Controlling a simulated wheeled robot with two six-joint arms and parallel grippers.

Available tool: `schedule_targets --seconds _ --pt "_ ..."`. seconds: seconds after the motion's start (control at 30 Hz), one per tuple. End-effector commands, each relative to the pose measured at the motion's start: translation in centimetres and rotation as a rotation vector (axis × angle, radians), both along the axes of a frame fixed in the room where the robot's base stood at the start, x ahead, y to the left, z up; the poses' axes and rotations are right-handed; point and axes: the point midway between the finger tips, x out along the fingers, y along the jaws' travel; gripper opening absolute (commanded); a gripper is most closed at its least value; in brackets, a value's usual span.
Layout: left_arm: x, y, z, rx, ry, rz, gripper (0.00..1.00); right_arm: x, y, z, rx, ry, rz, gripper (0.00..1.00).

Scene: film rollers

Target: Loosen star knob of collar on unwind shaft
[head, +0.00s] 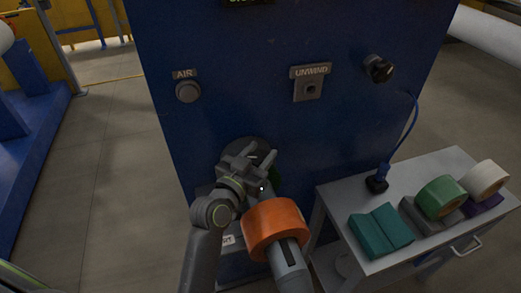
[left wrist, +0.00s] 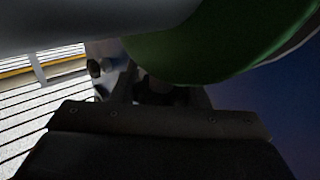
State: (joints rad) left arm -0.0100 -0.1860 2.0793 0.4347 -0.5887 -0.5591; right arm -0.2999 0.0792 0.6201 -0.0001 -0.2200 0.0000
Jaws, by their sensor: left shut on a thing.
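The unwind shaft (head: 290,268) juts out from the blue machine and carries an orange roll (head: 272,224). A green round part (head: 275,182) sits behind that roll, nearer the machine. It also fills the upper middle of the left wrist view (left wrist: 205,45), beside a grey cylinder (left wrist: 95,18). My left gripper (head: 262,160) is at the shaft between the orange roll and the machine face. It is shut on a small dark part just under the green one, seemingly the star knob (left wrist: 158,92), mostly hidden and dim. The collar is not clearly visible. My right gripper is out of view.
The blue machine (head: 290,115) carries an AIR button (head: 188,91), an UNWIND switch (head: 311,89) and a black knob (head: 378,68). A grey table (head: 345,205) at right holds teal blocks (head: 380,231), a green roll (head: 441,197) and a white roll (head: 487,178). Floor at left is clear.

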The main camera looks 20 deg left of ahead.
Motion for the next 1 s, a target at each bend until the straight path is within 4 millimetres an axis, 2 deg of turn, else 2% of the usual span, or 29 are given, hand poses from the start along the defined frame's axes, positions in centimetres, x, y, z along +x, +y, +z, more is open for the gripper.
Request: schedule_targets --seconds 0.4,0.43,0.57,0.6,1.0 --pt "0.00 0.03 0.02 0.000 0.000 0.029 0.18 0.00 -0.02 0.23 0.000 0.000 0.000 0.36" --pt "0.00 0.03 0.02 0.000 -0.001 0.029 0.43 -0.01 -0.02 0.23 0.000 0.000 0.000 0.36" --pt "0.00 0.04 0.02 0.000 -0.001 0.029 0.60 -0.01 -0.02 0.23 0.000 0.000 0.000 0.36" --pt "0.00 0.04 0.02 0.000 -0.001 0.029 0.63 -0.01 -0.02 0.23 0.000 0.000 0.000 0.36" --pt "0.19 0.13 0.06 0.002 0.000 0.029 0.63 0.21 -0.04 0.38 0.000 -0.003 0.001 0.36"
